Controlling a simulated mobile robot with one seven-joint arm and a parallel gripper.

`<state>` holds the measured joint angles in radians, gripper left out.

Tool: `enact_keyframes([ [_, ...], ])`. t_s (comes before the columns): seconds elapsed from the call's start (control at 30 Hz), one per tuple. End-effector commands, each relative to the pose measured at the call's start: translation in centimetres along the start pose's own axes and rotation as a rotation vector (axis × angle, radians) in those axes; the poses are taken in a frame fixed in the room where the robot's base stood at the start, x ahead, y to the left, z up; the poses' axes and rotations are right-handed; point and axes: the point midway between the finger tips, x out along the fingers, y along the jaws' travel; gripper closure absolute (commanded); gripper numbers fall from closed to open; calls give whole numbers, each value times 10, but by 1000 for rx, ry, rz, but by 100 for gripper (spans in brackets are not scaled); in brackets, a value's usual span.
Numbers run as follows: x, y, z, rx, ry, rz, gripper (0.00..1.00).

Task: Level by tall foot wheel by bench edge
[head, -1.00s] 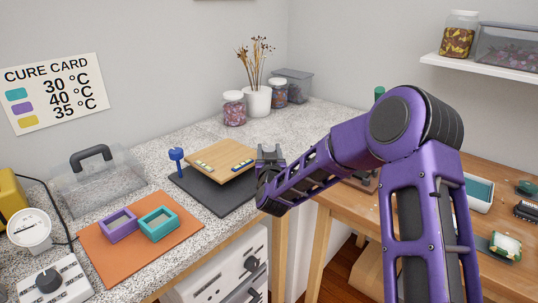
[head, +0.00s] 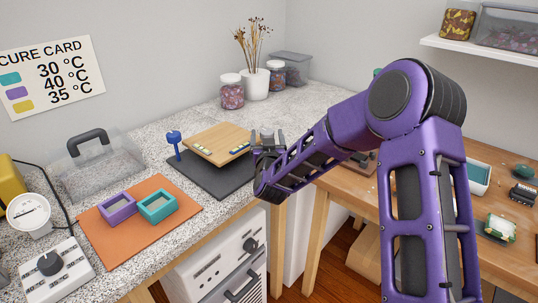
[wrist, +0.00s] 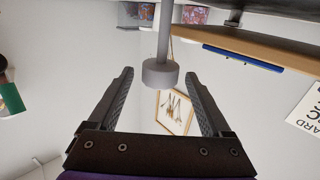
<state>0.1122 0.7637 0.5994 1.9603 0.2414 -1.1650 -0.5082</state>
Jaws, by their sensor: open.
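A wooden board (head: 219,139) with two vial strips sits tilted above a dark base plate (head: 213,178) on the speckled bench. A blue foot wheel on a stem (head: 173,137) stands at its left. A grey foot wheel (head: 267,132) is at the right, by the bench edge. In the wrist view the grey wheel (wrist: 160,75) hangs on a grey stem, and the board (wrist: 260,45) with a blue vial strip is at upper right. My gripper (head: 268,145) is open, its fingertips (wrist: 161,78) on either side of the grey wheel with gaps visible at both sides.
An orange mat (head: 133,247) holds purple and teal frames, left of the base plate. A clear box with a dark handle (head: 97,168), a dial box (head: 52,267) and jars (head: 232,92) stand around. A wooden table (head: 349,190) lies right, beyond a gap.

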Motion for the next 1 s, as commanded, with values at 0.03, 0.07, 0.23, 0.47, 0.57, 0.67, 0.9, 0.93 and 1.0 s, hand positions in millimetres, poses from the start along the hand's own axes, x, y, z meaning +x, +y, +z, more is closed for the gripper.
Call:
enact_keyframes([
  [0.03, -10, -1, -1, -2, -1, -2, 17],
  [0.07, -16, -1, -1, -2, -1, -3, 17],
  [0.23, -56, 0, -1, -3, -1, -2, 17],
  [0.47, -111, -1, 0, -2, -1, -3, 17],
  [0.57, -130, 0, 0, -1, -1, -2, 17],
  [0.67, -144, 0, 0, -1, 0, -2, 17],
  [0.9, -156, 0, 0, 1, 0, 1, 17],
  [0.93, -156, 0, 0, 1, 0, 1, 17],
  [1.0, -156, 0, 0, 1, 0, 1, 17],
])
